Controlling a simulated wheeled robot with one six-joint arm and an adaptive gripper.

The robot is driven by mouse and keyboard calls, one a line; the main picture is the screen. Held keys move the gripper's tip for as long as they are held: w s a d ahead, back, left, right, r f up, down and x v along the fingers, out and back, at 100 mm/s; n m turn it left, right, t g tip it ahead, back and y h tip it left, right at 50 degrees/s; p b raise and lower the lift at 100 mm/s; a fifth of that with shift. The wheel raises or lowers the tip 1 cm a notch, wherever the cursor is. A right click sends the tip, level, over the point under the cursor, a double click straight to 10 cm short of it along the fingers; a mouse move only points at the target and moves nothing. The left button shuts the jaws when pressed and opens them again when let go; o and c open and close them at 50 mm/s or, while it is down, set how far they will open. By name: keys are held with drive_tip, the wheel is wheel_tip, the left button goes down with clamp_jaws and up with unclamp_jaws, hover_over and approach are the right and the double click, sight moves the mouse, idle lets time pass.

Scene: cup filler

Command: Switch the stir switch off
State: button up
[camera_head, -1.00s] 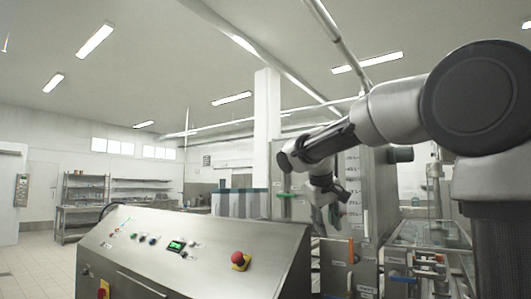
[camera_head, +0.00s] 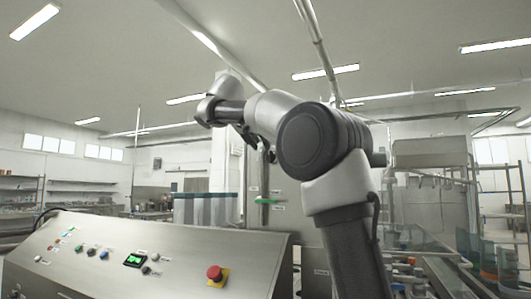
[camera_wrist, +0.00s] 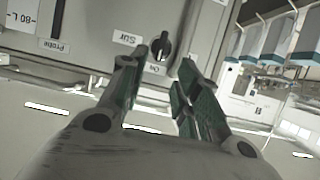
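The stir switch (camera_wrist: 163,46) is a black knob on a grey metal panel (camera_wrist: 100,18) in the wrist view. A "Stir" label (camera_wrist: 128,38) sits left of it and an "On" label (camera_wrist: 159,70) below it. My gripper (camera_wrist: 160,68) is open, its green-padded fingers apart. In that view the knob appears in the gap just beyond the fingertips; I cannot tell whether they touch it. In the head view my gripper (camera_head: 264,150) is small and dark behind my arm, and I cannot make out the switch there.
In the head view a sloped control console (camera_head: 150,255) with buttons and a red emergency stop (camera_head: 215,273) stands in front. A green handle (camera_head: 266,201) is on the tank behind it. Glass-walled machinery (camera_head: 470,255) is at right.

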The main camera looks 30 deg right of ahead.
sight(269, 152)
drive_tip(key=x, duration=0.7)
clamp_jaws()
